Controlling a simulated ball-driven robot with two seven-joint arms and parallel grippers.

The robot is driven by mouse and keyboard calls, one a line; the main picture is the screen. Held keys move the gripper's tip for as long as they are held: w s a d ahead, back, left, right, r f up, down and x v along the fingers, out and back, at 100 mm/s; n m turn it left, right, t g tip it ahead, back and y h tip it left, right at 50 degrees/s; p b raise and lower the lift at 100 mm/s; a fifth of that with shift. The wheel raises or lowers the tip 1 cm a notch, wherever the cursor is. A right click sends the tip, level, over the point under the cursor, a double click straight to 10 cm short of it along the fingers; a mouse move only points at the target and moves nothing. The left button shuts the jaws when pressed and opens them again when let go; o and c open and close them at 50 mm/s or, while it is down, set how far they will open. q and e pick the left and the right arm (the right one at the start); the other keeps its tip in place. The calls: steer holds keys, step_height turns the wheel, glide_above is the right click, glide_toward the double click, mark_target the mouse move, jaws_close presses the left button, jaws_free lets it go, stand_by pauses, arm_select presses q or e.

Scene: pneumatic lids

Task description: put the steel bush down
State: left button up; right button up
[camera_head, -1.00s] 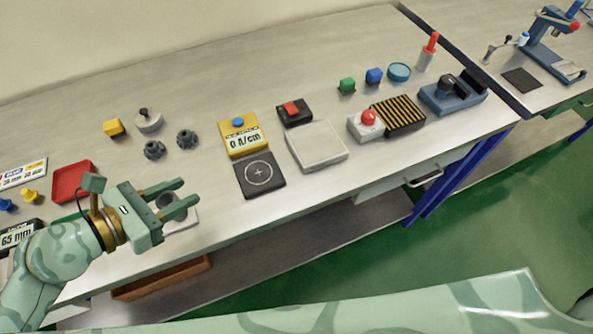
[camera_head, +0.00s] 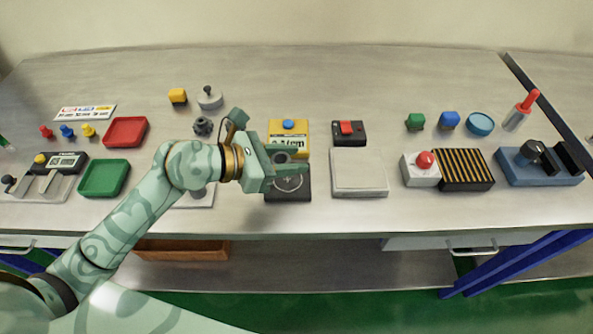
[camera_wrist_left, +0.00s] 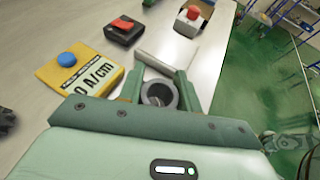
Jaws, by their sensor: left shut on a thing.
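The steel bush (camera_wrist_left: 160,94) is a short grey ring with an open bore. My left gripper (camera_head: 292,158) is shut on it; in the left wrist view the bush sits between the green fingers (camera_wrist_left: 160,88). In the head view the bush (camera_head: 281,158) is partly hidden by the fingers. The gripper is above the yellow field meter (camera_head: 276,128) and its dark pad (camera_head: 290,194) with a white circle and cross. I cannot tell the exact height. My right gripper is not in view.
Right of the pad are a pale flat plate (camera_head: 359,185) and a black box with a red switch (camera_head: 348,128). A white block with a red button (camera_head: 421,170) stands further right. Red (camera_head: 125,132) and green (camera_head: 104,178) trays are at the left. The back of the bench is clear.

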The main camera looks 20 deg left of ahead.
mark_target(295, 177)
arm_select(q)
steer(key=shift+w+d+f+b, duration=0.2)
steer(key=shift+w+f+b, duration=0.1)
steer(key=shift+w+f, duration=0.65)
step_height(295, 177, down, 4)
steer(key=shift+w+d+r+b, duration=0.1)
steer(key=shift+b, duration=0.75)
steer(key=o, duration=1.1)
